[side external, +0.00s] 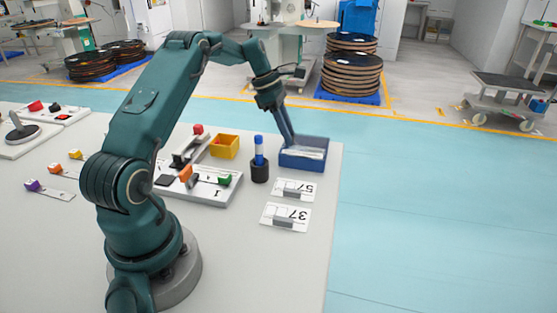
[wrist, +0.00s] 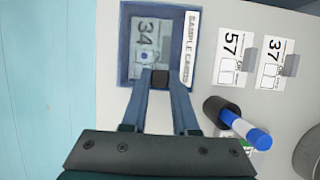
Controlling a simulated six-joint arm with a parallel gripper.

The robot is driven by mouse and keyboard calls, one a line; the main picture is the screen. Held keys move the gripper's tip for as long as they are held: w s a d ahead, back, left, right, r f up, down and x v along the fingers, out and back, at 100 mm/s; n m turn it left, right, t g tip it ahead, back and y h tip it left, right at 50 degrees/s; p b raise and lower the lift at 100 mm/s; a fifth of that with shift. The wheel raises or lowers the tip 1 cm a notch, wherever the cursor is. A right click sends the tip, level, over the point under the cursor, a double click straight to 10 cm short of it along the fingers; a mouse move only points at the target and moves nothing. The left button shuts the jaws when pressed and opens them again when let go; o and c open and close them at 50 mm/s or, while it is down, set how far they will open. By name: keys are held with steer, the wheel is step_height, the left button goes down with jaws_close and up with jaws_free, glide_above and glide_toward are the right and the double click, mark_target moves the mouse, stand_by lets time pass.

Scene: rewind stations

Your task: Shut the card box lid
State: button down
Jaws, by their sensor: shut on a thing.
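The blue card box (side external: 303,163) stands near the table's far right corner. In the wrist view the box (wrist: 126,60) fills the top middle, with a white "SAMPLE CARDS" label on its right side. A card marked 34 (wrist: 146,38) shows dimly within its rim; I cannot tell whether a see-through lid lies over it. My gripper (side external: 292,144) reaches down at the box's left edge. In the wrist view my gripper (wrist: 160,82) is shut on a small dark block (wrist: 160,78) at the box's near edge, perhaps a lid tab. The lid's angle is unclear.
A black holder (side external: 259,172) with a blue marker (side external: 258,150) stands close left of the box. Cards marked 57 (side external: 294,190) and 37 (side external: 286,217) lie in front. A yellow bin (side external: 225,147) stands further left. The table edge is just right of the box.

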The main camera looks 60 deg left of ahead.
steer(key=c, duration=0.7)
jaws_free()
steer(key=shift+w+d, duration=0.2)
steer(key=shift+s+a+r, duration=0.1)
steer(key=shift+a+r, duration=0.05)
steer(key=shift+v, duration=2.4)
